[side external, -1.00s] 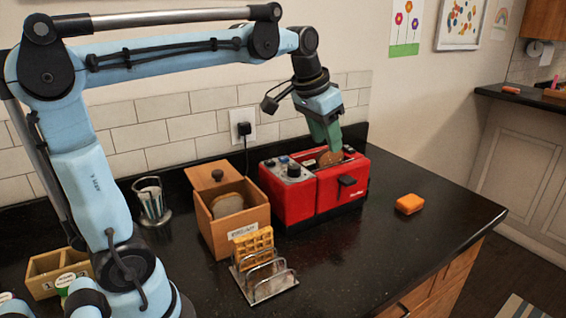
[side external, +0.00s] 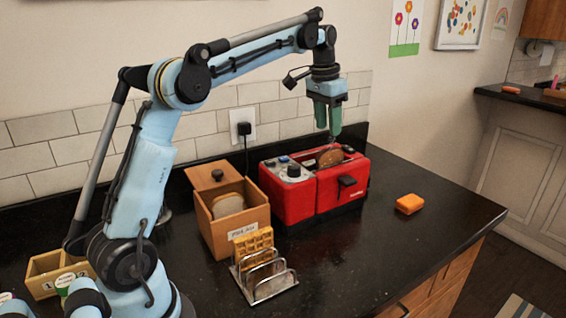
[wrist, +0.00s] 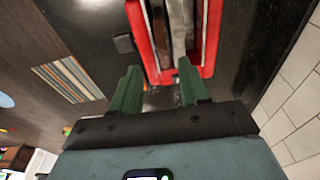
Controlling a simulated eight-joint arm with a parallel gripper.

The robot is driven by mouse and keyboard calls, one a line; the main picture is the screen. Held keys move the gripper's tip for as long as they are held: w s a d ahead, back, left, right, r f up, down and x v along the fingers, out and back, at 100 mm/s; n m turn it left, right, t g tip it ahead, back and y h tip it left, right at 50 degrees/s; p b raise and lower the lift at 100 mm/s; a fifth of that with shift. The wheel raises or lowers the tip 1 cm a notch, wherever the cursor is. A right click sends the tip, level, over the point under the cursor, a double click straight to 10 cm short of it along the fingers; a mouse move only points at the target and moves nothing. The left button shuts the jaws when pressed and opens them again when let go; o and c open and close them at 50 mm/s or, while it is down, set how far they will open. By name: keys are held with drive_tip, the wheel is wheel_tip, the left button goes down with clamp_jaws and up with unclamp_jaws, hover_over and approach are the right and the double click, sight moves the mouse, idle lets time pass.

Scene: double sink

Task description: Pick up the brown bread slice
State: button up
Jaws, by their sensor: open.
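The brown bread slice (side external: 330,157) stands in a slot of the red toaster (side external: 318,190), its upper part sticking out of the top. My gripper (side external: 329,132) points down, with its green fingers just above the slice and toaster. In the wrist view, the fingers (wrist: 158,92) are spread apart with nothing between them. The toaster's red rim (wrist: 160,75) shows ahead of them there. The slice's lower part is hidden inside the toaster.
A wooden bread box (side external: 245,227) holding pale slices stands left of the toaster. A metal rack (side external: 268,283) with a waffle (side external: 252,243) is in front. An orange block (side external: 409,204) lies to the right. The dark counter is clear at front right.

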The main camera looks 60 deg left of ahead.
sight(330, 150)
drive_tip(key=f, duration=0.3)
drive_tip(key=shift+w+f, duration=0.2)
drive_tip(key=shift+w, duration=0.1)
drive_tip(key=shift+w+a+f, duration=0.1)
drive_tip(key=shift+w+f, duration=0.1)
drive_tip(key=shift+f, duration=0.65)
drive_tip(key=shift+w+f, duration=0.25)
drive_tip(key=shift+f, duration=0.65)
drive_tip(key=shift+w+a+f, duration=0.1)
drive_tip(key=shift+w+f, duration=0.1)
drive_tip(key=shift+f, duration=0.65)
drive_tip(key=shift+c, duration=0.3)
drive_tip(key=c, duration=0.7)
